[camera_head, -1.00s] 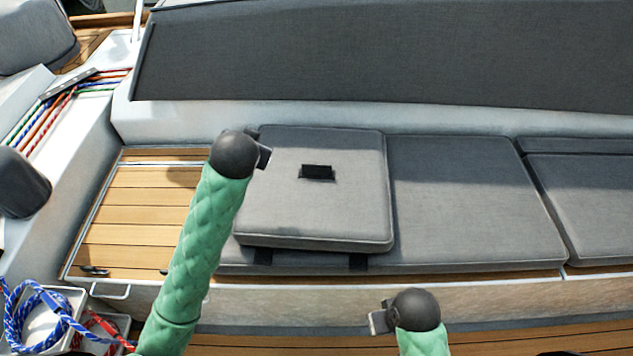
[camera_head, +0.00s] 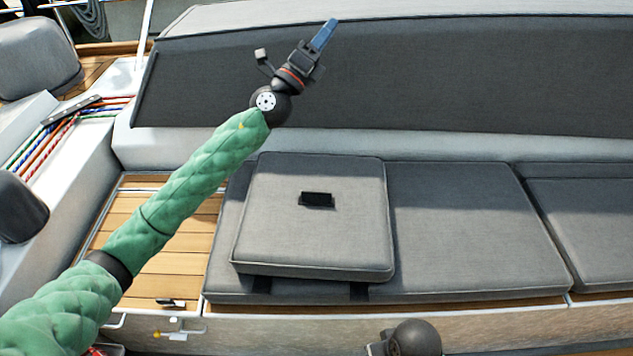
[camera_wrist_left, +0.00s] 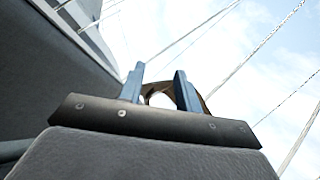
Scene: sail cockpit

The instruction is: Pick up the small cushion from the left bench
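The small cushion (camera_head: 312,225) is a grey square pad with a black strap handle (camera_head: 317,199) on top. It lies flat on the left end of the longer grey bench cushion (camera_head: 460,225) in the head view. My left gripper (camera_head: 325,33) is raised above and beyond it, in front of the dark backrest, with blue fingers pointing up and right. In the left wrist view its two fingers (camera_wrist_left: 160,86) are apart, with no held object visible. The small cushion does not show there. My right wrist's dark ball shows at the bottom edge; its fingers are not visible.
A dark backrest (camera_head: 430,80) runs behind the bench, and its dark surface fills the left of the wrist view. Wooden slats (camera_head: 185,240) lie left of the cushions. Coloured ropes (camera_head: 70,130) run at the far left. Rigging lines cross the sky in the wrist view.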

